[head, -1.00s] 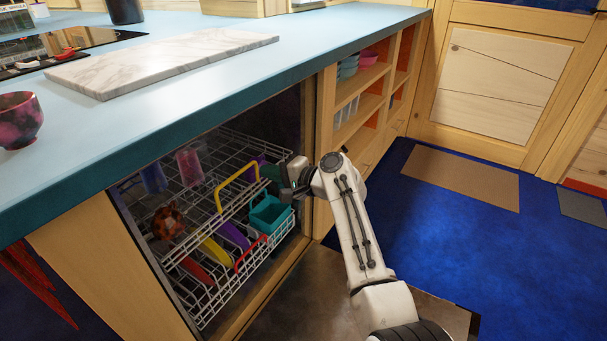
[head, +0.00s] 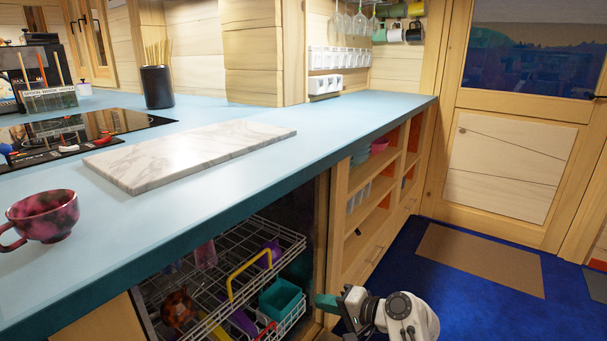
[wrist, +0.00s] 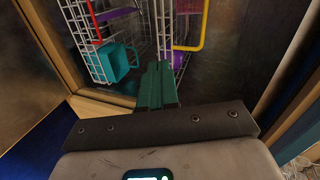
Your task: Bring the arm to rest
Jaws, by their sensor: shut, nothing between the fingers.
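My gripper (head: 327,302) is low in the head view, just right of the dishwasher opening and in front of the wooden shelf unit. Its green fingers also show in the wrist view (wrist: 158,88), pressed together with nothing between them. My white arm shows only in part, at the bottom edge of the head view.
The dishwasher's upper rack (head: 287,240) and a teal bin (head: 280,298) sit left of my gripper. The blue counter (head: 375,108) holds a marble board (head: 190,155) and a mottled mug (head: 45,215). Blue floor with a brown mat (head: 480,260) lies clear to the right.

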